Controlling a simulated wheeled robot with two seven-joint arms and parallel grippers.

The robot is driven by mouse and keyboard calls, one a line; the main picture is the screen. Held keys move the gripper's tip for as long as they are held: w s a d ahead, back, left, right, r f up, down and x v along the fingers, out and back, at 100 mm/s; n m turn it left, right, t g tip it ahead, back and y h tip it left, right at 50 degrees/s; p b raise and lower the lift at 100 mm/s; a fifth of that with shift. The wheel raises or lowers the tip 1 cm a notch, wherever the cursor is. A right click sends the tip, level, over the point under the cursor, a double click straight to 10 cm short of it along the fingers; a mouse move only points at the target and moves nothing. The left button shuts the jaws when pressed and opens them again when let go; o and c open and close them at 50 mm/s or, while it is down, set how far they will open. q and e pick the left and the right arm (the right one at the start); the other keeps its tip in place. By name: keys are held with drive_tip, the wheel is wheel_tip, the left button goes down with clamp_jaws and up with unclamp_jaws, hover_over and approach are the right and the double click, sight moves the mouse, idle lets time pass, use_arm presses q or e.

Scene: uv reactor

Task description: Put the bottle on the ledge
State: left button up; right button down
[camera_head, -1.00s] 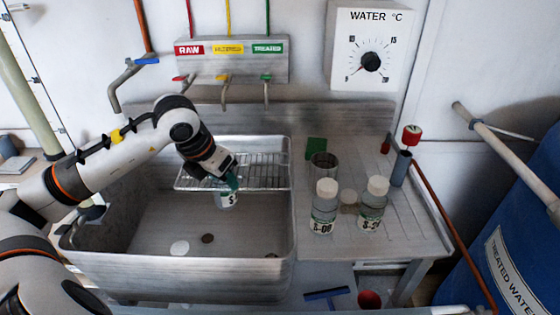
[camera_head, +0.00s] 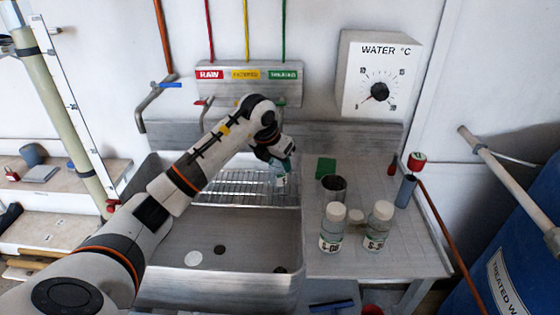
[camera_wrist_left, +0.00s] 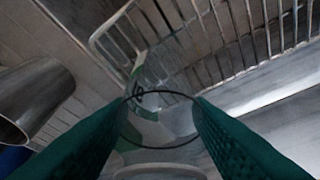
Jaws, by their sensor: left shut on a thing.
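My left gripper (camera_head: 284,154) is shut on a clear bottle (camera_head: 279,179) with a white label. It holds the bottle over the right end of the wire rack in the sink. In the left wrist view the green fingers (camera_wrist_left: 155,120) grip the bottle (camera_wrist_left: 160,150) from both sides, and the rack bars lie beyond it. I cannot tell whether the bottle touches the rack. My right gripper is not in view.
The steel sink (camera_head: 215,282) has a wire rack (camera_head: 225,188) across its back. Taps (camera_head: 203,108) hang above the sink.

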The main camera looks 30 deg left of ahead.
use_arm(q)
drive_tip(key=shift+w+d+f, duration=0.15)
drive_tip(key=shift+w+f, duration=0.45)
drive_tip(key=shift+s+f, duration=0.1)
drive_tip(key=shift+f, duration=0.05)
drive_tip(key=o, duration=1)
drive_tip(key=shift+f, duration=0.1)
drive_tip(key=shift+c, duration=0.2)
drive_tip(key=v, duration=1.2)
